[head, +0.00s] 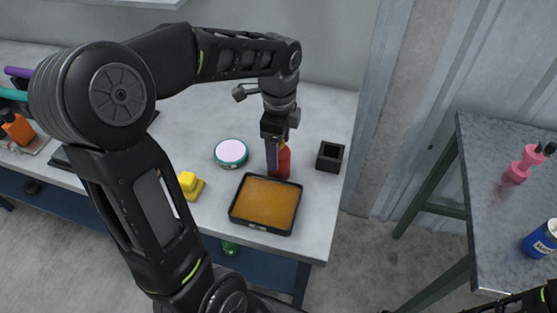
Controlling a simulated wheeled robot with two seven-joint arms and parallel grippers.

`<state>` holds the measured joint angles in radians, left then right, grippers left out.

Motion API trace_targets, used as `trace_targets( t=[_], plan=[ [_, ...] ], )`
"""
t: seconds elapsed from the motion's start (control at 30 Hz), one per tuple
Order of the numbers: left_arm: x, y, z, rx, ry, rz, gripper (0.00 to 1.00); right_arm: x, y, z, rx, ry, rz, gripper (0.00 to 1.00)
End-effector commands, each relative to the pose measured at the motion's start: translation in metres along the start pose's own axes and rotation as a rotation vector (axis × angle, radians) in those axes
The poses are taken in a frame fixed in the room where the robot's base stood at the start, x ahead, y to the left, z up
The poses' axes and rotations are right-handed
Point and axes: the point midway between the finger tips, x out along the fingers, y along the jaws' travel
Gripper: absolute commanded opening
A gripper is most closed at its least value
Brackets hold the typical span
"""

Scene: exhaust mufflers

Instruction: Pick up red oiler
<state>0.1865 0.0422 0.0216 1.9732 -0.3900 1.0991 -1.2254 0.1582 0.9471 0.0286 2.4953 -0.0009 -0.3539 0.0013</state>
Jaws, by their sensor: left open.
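The red oiler (285,163) stands on the workbench, just behind the black tray. My left gripper (277,168) points down at it from above. Its fingers are open, and one finger shows in front of the oiler's left side. The fingers hide part of the oiler, and I cannot tell whether they touch it. Part of my right arm shows at the lower right corner, but its gripper is not in view.
A black tray (237,213) with an orange-brown fill lies in front of the oiler. A small black box (330,157) stands right, a round pink-lidded tin (231,152) left, and a yellow object (188,183) further left. A metal table (500,190) stands at the right.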

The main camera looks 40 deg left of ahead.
Motion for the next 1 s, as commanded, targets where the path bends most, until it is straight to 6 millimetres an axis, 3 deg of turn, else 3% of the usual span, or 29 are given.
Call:
trace_targets(
  t=[0.1, 0.27, 0.83, 1.0],
  plan=[
    [0.019, 0.001, 0.001, -0.001, -0.002, 0.005, 0.77, -0.004, -0.001, 0.0, 0.001, -0.001, 0.001, 0.0],
    [0.032, 0.0, 0.001, 0.0, -0.001, 0.001, 0.77, -0.004, -0.001, 0.001, 0.001, -0.001, 0.002, 0.0],
    [0.032, 0.0, 0.0, 0.0, 0.0, -0.001, 0.77, -0.004, -0.001, 0.001, 0.001, -0.002, 0.002, 0.0],
    [0.032, 0.0, 0.0, 0.0, 0.0, -0.001, 0.65, -0.004, -0.001, 0.001, 0.001, -0.002, 0.002, 0.0]
  ],
)
